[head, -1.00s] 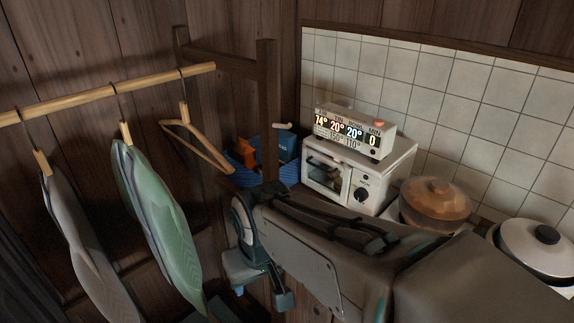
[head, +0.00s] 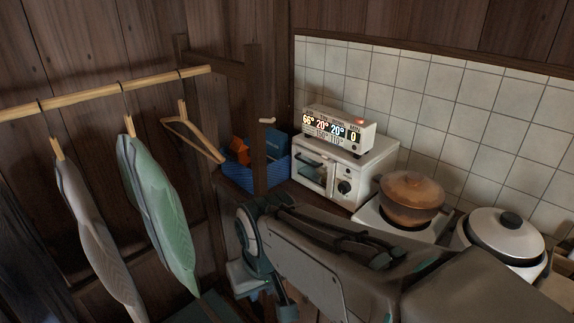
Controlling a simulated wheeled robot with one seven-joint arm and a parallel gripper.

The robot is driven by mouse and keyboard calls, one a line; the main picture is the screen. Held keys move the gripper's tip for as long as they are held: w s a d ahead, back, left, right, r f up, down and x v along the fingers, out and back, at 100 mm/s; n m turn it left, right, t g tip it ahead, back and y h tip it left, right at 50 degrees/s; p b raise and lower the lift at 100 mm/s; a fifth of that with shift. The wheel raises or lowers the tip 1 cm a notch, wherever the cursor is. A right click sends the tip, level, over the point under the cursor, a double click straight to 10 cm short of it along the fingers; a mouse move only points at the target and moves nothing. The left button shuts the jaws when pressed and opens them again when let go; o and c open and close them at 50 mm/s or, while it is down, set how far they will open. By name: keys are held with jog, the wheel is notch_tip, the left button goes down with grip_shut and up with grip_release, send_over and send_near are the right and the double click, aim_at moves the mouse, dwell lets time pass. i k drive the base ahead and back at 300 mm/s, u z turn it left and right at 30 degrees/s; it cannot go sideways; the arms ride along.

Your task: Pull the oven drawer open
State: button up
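The small white oven (head: 375,163) stands on the counter against the tiled wall. Its glass front with a handle and a dark knob faces left and toward me. The oven front looks shut; I cannot make out a separate drawer. My arm crosses the lower middle of the head view, in front of and below the oven. My gripper (head: 264,290) hangs at its lower left end, apart from the oven and lower than it. The gripper is small, dark and partly cut off by the arm, so its opening is unclear.
A lit display box (head: 340,130) sits on the oven. A brown pot (head: 411,197) and a white lidded cooker (head: 505,232) stand to its right. A blue basket (head: 240,178) is left, behind a wooden post (head: 257,125). Clothes (head: 155,210) hang from a rail at left.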

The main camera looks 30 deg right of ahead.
aim_at(309, 173)
jog(key=z, duration=0.35)
jog(key=k, duration=0.1)
jog(key=u, duration=0.95)
jog(key=i, duration=0.7)
jog(key=z, duration=1.35)
